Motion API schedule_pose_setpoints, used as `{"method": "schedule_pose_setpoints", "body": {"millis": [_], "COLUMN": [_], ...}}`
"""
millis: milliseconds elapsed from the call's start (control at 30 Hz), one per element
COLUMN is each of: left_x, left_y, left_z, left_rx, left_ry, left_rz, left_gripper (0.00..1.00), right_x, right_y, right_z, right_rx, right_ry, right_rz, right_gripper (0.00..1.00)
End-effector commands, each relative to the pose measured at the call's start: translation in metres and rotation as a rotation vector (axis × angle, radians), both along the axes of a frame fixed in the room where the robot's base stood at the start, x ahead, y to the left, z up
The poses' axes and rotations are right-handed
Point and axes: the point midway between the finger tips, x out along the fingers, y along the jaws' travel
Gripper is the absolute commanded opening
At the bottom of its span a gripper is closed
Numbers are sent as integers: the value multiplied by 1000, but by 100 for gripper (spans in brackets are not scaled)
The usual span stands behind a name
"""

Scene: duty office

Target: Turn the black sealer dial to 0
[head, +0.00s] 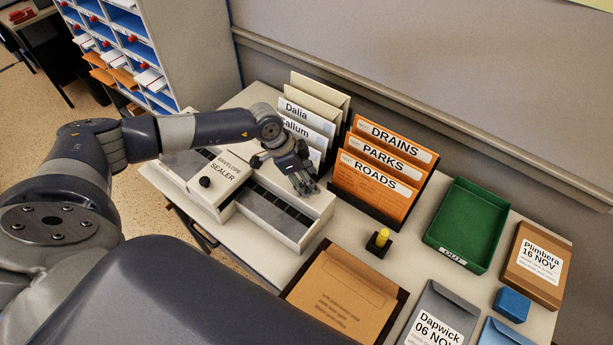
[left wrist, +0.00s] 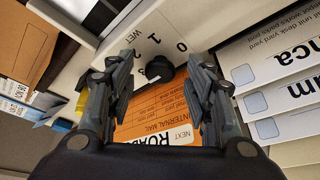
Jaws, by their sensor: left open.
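The off-white envelope sealer (head: 290,228) stands on the desk, with a black knob (head: 205,182) on its lettered top. My left gripper (head: 304,182) is over the sealer's far right part, beside the file racks. In the left wrist view a black dial (left wrist: 160,68) lies between and just beyond the open fingers (left wrist: 163,66), apart from them as far as I can see. The print 0, 1 and WET shows on the pale face around it. I cannot tell whether both views show the same knob. My right gripper is out of view.
Orange files (head: 385,165) and white name files (head: 308,127) stand close to my left gripper. A yellow-topped stamp (head: 381,238), a green tray (head: 470,215) and several envelopes cover the desk's right side. A pigeonhole cabinet (head: 190,50) stands behind left.

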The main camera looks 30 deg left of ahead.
Motion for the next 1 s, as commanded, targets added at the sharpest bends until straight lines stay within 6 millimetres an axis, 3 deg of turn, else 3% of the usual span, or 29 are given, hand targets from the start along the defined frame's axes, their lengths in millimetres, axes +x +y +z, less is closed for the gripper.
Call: {"method": "schedule_pose_setpoints", "body": {"millis": [67, 100, 267, 300, 667, 1000], "left_x": [0, 0, 0, 0, 1, 4], "left_y": [0, 0, 0, 0, 0, 0], "left_z": [0, 0, 0, 0, 0, 0], "left_rx": [0, 0, 0, -1, -3, -4], "left_ry": [0, 0, 0, -1, -1, -3], "left_rz": [0, 0, 0, 0, -35, -251], "left_gripper": [48, 43, 7, 3, 3, 3], "right_x": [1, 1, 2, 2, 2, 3], "right_y": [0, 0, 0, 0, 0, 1], "right_z": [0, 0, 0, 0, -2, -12], "right_rx": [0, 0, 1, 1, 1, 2], "right_ry": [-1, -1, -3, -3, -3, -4], "right_rz": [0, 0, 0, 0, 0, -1], "right_gripper": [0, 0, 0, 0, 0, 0]}}
